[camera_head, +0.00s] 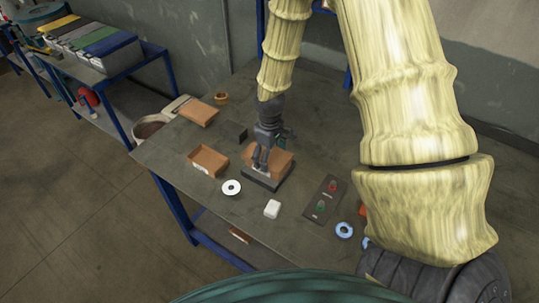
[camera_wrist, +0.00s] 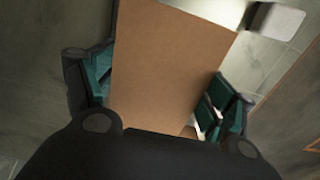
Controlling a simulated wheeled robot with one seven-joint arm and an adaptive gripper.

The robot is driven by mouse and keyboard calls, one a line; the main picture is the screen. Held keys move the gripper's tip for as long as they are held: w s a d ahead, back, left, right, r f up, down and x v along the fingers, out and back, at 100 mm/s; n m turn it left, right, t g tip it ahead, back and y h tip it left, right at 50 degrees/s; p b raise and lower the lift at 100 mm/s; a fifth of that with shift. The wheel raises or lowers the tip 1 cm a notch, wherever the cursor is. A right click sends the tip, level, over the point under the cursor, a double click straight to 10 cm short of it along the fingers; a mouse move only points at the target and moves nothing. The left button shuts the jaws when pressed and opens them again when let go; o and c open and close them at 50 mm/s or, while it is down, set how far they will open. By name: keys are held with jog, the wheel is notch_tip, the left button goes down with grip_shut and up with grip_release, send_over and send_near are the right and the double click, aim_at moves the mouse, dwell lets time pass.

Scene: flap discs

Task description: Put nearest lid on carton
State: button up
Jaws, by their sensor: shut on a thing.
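My gripper (camera_head: 263,161) is over the middle of the table, pointing down. It is shut on a brown cardboard lid (camera_head: 281,159). In the wrist view the lid (camera_wrist: 165,70) is a flat brown panel between the teal finger pads, filling the middle of the picture. In the head view the lid is tilted, just over a dark block or stand (camera_head: 265,182); I cannot tell if they touch. The open brown carton (camera_head: 208,161) stands left of the gripper, its inside showing. Another flat brown cardboard piece (camera_head: 198,112) lies farther back at the left.
A white disc with a dark hole (camera_head: 231,187) lies in front of the carton. A brown ring (camera_head: 221,98) is at the back.

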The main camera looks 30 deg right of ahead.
jog(key=shift+f, duration=0.6)
dwell(0.3)
jog(key=o, duration=0.7)
jog(key=shift+o, duration=0.2)
notch_tip(320, 180, up, 7)
jog(key=p, duration=0.5)
jog(key=shift+s, duration=0.1)
jog(key=shift+f, duration=0.1)
dwell(0.5)
